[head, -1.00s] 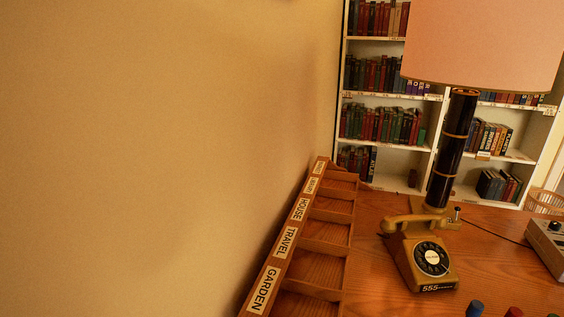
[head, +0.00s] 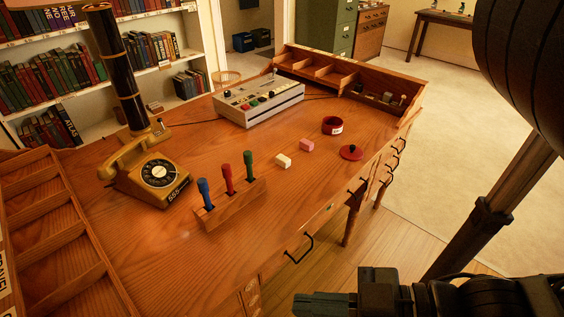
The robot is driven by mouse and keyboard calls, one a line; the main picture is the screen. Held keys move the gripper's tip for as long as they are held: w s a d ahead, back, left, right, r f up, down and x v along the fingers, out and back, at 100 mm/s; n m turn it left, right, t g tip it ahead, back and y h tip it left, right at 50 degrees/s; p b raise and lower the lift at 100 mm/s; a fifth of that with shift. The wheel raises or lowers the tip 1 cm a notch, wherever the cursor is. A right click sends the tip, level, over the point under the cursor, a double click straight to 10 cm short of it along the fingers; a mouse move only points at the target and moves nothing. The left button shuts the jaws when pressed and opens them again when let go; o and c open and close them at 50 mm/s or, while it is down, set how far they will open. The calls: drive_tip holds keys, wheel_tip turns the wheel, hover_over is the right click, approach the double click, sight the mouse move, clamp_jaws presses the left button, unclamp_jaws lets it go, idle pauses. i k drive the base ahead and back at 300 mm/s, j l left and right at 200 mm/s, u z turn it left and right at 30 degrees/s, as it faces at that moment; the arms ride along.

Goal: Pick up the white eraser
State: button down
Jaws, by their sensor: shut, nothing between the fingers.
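The white eraser (head: 283,161) is a small pale block lying on the brown wooden desk (head: 130,250), near the middle of the desk top. A pink block (head: 306,145) lies just to its right and a little farther back, apart from it. My gripper (head: 300,305) shows at the bottom edge of the head view, dark, its fingers pointing left. It is shut and empty, in front of the desk and well away from the eraser. Part of it is cut off by the frame.
A wooden holder (head: 230,207) with blue, red and green handled tools stands left of the eraser. A red ring (head: 332,125) and a red disc with a black knob (head: 351,152) lie to the right.

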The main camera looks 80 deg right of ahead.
sight(282, 160)
drive_tip(key=k+j, duration=0.1)
drive_tip(key=k, duration=1.05)
